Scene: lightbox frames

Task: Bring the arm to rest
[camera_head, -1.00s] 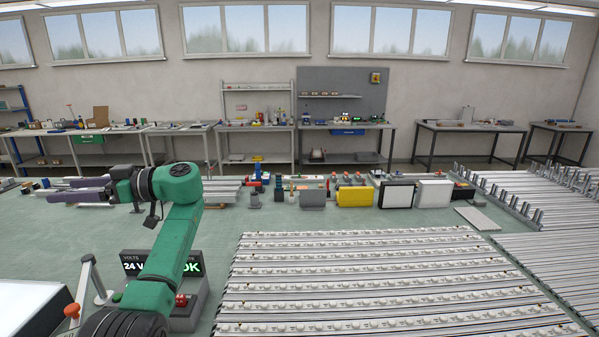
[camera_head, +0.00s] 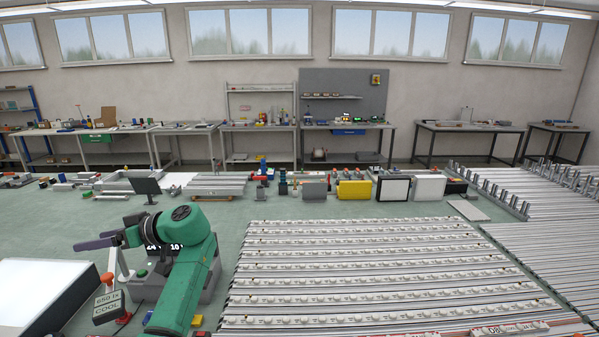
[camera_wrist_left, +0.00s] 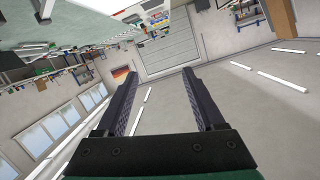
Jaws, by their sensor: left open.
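My left gripper (camera_head: 92,241) is at the left side of the head view, at the end of my green arm, above the left part of the green bench top. Its dark purple fingers point left. In the left wrist view the two fingers (camera_wrist_left: 160,95) stand wide apart with nothing between them. Beyond them that view shows a tilted room with floor, windows and a shutter door. My right gripper is in neither view.
LED strips (camera_head: 380,270) in rows cover the middle and right of the bench. A white light panel (camera_head: 40,290) lies at the left front, near a small display (camera_head: 107,306) reading "650 lx COOL". A dark monitor (camera_head: 146,187), a yellow box (camera_head: 354,190) and other devices line the back.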

